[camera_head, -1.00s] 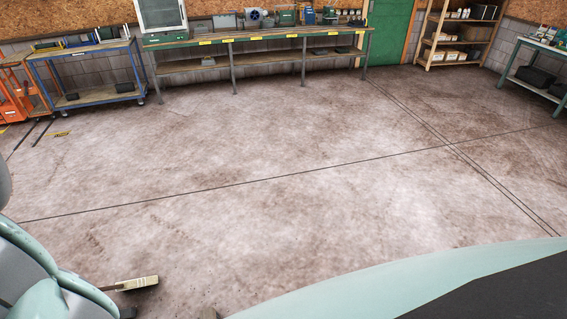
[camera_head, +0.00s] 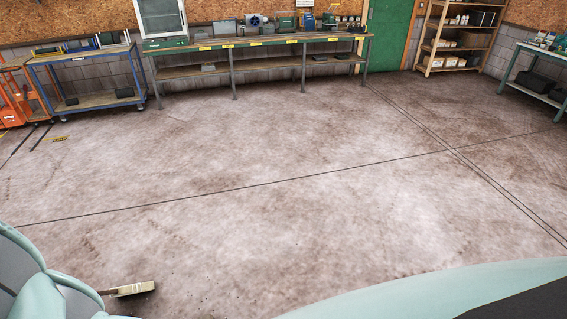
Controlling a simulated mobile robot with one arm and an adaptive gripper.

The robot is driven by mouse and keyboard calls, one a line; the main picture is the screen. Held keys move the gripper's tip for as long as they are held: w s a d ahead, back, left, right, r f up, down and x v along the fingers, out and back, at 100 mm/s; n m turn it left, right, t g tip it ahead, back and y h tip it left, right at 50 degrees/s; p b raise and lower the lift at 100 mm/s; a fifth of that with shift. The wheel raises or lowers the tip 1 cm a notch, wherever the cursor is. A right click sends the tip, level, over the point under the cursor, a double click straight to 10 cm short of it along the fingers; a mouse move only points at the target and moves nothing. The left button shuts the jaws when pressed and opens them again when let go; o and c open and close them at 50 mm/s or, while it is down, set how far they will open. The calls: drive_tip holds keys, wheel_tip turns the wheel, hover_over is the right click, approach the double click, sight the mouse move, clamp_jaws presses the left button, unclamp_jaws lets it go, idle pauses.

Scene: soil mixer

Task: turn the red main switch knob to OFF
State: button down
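The red main switch knob is not in view, and no soil mixer can be made out. My gripper is not in view. Pale teal rounded parts at the lower left and a teal and dark surface at the lower right look like parts of my own body.
A wide concrete floor (camera_head: 260,190) lies clear ahead. A broom head (camera_head: 132,289) shows at the lower left. Along the back stand a blue cart (camera_head: 88,100), a long green workbench (camera_head: 260,67), a green door (camera_head: 388,35) and a wooden shelf (camera_head: 440,47). An orange pallet truck (camera_head: 14,97) is far left.

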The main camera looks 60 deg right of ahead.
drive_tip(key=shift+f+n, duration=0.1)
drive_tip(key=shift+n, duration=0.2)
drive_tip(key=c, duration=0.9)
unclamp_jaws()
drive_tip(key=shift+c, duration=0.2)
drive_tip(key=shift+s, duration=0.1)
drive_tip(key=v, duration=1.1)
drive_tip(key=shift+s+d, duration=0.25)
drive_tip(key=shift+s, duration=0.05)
